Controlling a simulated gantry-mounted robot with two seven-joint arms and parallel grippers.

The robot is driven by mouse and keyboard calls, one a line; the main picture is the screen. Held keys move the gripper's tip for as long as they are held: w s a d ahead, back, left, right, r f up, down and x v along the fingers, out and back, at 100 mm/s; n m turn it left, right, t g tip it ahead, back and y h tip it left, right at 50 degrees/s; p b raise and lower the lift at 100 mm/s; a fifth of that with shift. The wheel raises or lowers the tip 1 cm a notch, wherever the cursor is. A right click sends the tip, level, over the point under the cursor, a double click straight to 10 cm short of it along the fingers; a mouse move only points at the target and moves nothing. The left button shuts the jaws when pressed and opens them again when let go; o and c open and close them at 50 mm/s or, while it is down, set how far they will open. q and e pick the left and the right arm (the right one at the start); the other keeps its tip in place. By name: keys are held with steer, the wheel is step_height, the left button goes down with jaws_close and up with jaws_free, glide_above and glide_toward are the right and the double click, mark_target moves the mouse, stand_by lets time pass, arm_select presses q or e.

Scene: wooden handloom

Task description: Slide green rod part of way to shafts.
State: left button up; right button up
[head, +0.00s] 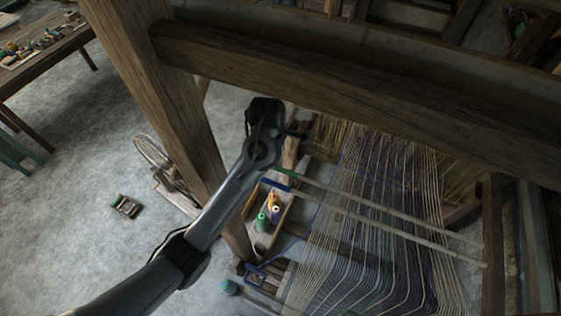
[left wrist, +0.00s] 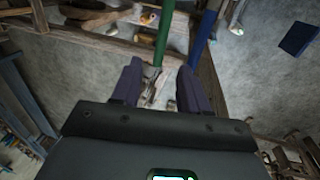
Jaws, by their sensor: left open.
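The green rod shows its green end (head: 286,172) at the left side of the warp in the head view, with a pale length running right across the threads. The blue rod (head: 275,185) lies beside it, nearer the bottom of the picture. In the left wrist view the green rod (left wrist: 163,32) comes down from the top, its end near the gap between my fingertips; the blue rod (left wrist: 202,38) passes just right of it. My left gripper (left wrist: 159,70) is open, and I see no contact with the green rod. In the head view its fingers are mostly hidden. My right gripper is not in view.
A thick wooden post (head: 165,90) and crossbeam (head: 350,90) of the loom frame stand close to my left arm. A tray with yarn spools (head: 263,222) sits left of the warp threads (head: 365,220). The grey floor at left is mostly clear.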

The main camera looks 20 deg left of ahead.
mark_target(279, 168)
arm_select(q)
steer(key=f, duration=0.2)
steer(key=f+p, duration=0.1)
steer(key=f, duration=0.2)
steer(key=w+f, duration=0.1)
steer(key=f, duration=0.1)
steer(key=shift+w+f, duration=0.1)
steer(key=shift+f, duration=0.15)
steer(key=shift+w+f+p, duration=0.15)
steer(key=shift+f+p, duration=0.15)
steer(key=shift+f, duration=0.45)
jaws_close()
